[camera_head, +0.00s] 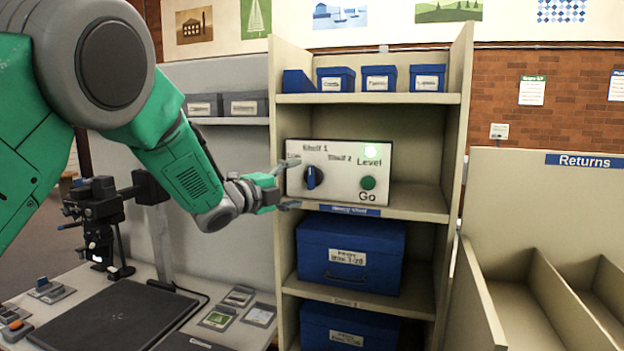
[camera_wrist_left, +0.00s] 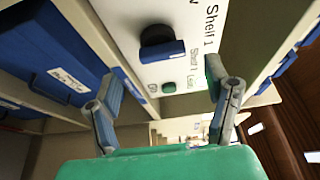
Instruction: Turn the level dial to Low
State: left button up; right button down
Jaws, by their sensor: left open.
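The level dial (camera_head: 314,176) is a dark blue knob on the left of a white control panel (camera_head: 341,186) standing on a shelf. Its grip looks about upright, toward the Shelf 1 label; Shelf 2 is to the right, and a partly hidden label is at the left. My left gripper (camera_head: 286,187) is open at the panel's left edge, close to the dial and not holding it. In the left wrist view, the dial (camera_wrist_left: 161,44) appears beyond and between the parted fingers (camera_wrist_left: 163,80). My right gripper is not in view.
The shelf unit's left upright (camera_head: 284,250) stands by my gripper. Blue boxes (camera_head: 351,253) fill the shelves below. A returns bin (camera_head: 530,290) is at the right.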

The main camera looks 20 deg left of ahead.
aim_at(309, 179)
pick_arm(q)
jog(key=x, duration=0.5)
jog(key=shift+w, duration=0.4)
jog(key=shift+d, duration=0.1)
jog(key=c, duration=1.2)
